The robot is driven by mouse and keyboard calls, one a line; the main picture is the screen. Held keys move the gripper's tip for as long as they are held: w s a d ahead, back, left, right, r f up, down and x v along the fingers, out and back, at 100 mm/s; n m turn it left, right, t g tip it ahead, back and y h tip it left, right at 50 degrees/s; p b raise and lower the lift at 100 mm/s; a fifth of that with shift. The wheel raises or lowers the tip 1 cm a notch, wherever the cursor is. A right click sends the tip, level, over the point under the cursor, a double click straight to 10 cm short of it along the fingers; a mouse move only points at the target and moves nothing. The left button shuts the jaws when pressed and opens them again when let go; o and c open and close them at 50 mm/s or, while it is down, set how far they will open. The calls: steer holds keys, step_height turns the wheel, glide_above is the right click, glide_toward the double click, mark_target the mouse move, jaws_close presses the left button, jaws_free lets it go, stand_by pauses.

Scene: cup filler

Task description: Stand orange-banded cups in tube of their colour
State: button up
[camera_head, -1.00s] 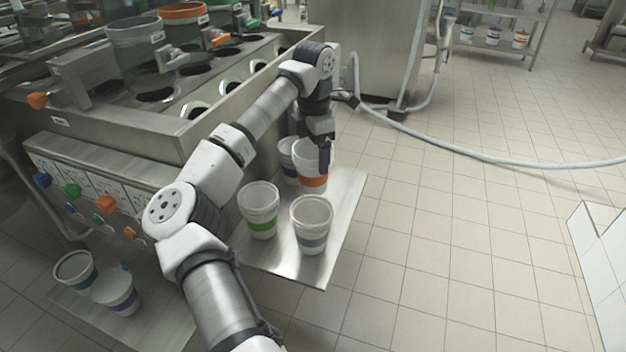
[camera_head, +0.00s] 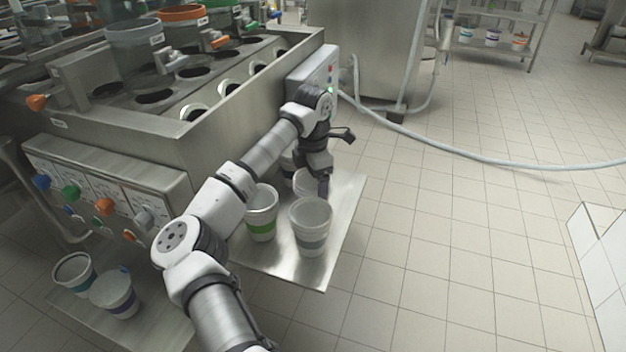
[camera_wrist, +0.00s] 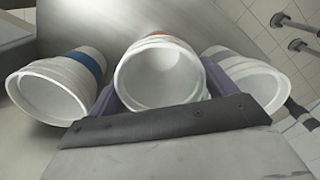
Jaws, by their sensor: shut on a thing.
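My gripper (camera_head: 321,187) is shut on the orange-banded cup (camera_head: 304,181), low over the near metal shelf. In the head view a grey-banded cup hides most of the held cup. In the wrist view my gripper's purple fingers (camera_wrist: 162,88) lie either side of this cup (camera_wrist: 160,75), with a trace of orange at its far end. I cannot tell whether its base touches the shelf. A clear tube with an orange ring (camera_head: 183,13) stands at the back of the machine top.
A green-banded cup (camera_head: 262,228) and the grey-banded cup (camera_head: 312,240) stand close in front on the shelf (camera_head: 345,215). A blue-banded cup (camera_wrist: 50,92) is beside my gripper. Two cups (camera_head: 113,296) stand on a lower-left shelf. The machine wall (camera_head: 170,140) rises at left.

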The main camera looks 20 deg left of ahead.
steer(key=o, duration=0.8)
steer(key=shift+o, duration=0.2)
step_height(320, 180, up, 12)
steer(key=shift+r, duration=0.15)
